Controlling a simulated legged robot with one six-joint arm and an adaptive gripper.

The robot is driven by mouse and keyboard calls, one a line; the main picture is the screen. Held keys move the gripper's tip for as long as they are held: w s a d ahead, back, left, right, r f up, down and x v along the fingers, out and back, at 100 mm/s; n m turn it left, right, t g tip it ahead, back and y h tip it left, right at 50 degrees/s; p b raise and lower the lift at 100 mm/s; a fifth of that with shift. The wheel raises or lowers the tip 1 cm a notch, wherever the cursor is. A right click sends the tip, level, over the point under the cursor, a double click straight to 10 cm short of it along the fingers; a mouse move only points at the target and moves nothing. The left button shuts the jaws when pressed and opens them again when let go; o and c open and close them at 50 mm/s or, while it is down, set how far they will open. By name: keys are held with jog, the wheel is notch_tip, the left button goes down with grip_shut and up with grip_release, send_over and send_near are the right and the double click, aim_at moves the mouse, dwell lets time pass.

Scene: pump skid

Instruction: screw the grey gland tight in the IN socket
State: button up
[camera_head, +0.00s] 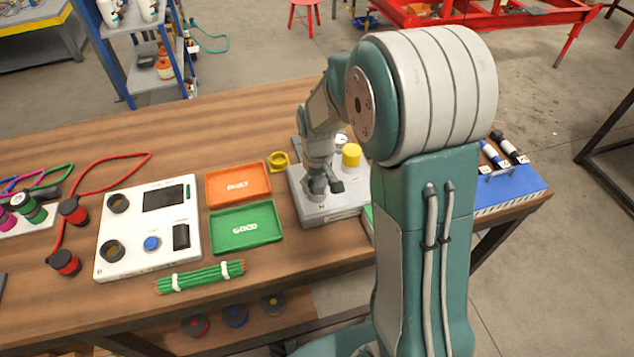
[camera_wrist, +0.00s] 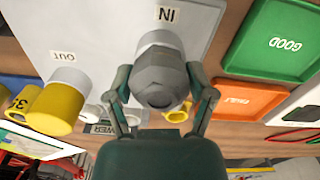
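The grey gland (camera_wrist: 160,82) is a faceted grey piece at the end of the light IN socket, beside the IN label (camera_wrist: 166,14) in the wrist view. My gripper (camera_wrist: 159,80) has one finger on each side of the gland, and both pads appear to touch it. In the head view my gripper (camera_head: 322,186) reaches down to the near left part of the light grey pump box (camera_head: 332,213), and the gland is hidden there. How deep the gland sits in the socket cannot be told. A yellow gland (camera_wrist: 55,108) is at the OUT socket (camera_wrist: 70,76).
A loose yellow ring (camera_head: 279,160) lies left of the box. An orange FAULT tray (camera_head: 238,184) and a green GOOD tray (camera_head: 246,225) lie further left, near a white test panel (camera_head: 147,228). A blue rack (camera_head: 512,190) is to the right.

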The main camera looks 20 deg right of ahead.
jog(key=shift+s+f, duration=0.1)
jog(key=shift+c, duration=0.5)
jog(key=m, duration=0.4)
jog(key=shift+m, duration=0.4)
jog(key=m, duration=0.4)
jog(key=o, duration=0.9)
jog(key=shift+f, duration=0.1)
jog(key=shift+o, duration=1)
